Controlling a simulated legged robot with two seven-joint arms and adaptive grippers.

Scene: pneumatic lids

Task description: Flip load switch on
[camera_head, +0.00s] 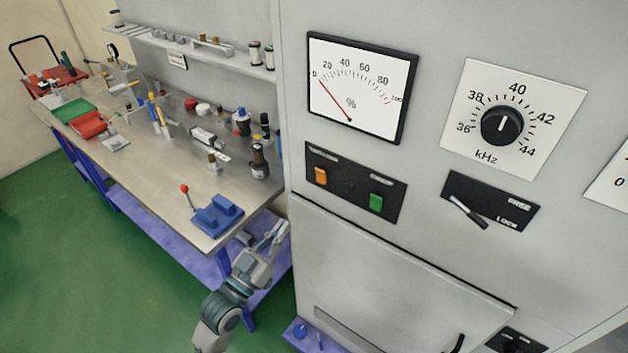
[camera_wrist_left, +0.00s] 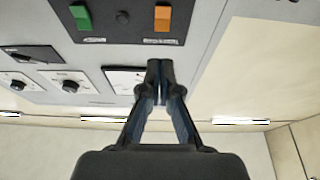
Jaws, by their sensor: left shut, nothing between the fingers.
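A black switch panel (camera_head: 350,196) on the grey cabinet carries an orange rocker switch (camera_head: 320,175) on the left and a green one (camera_head: 376,202) on the right. Its labels are too small to read, so I cannot tell which is the load switch. My left gripper (camera_head: 275,234) is shut and empty, below and left of the panel. In the left wrist view, which looks upside down, the shut fingertips (camera_wrist_left: 160,68) appear apart from the orange switch (camera_wrist_left: 162,18) and green switch (camera_wrist_left: 81,18). My right gripper is not in view.
Above the panel is a percent meter (camera_head: 358,88) with its needle near 0. Right of it are a kHz dial (camera_head: 501,125) and a lever panel (camera_head: 490,203) marked LOCK. A workbench (camera_head: 150,175) with tools stands left, a blue lever device (camera_head: 217,214) at its near corner.

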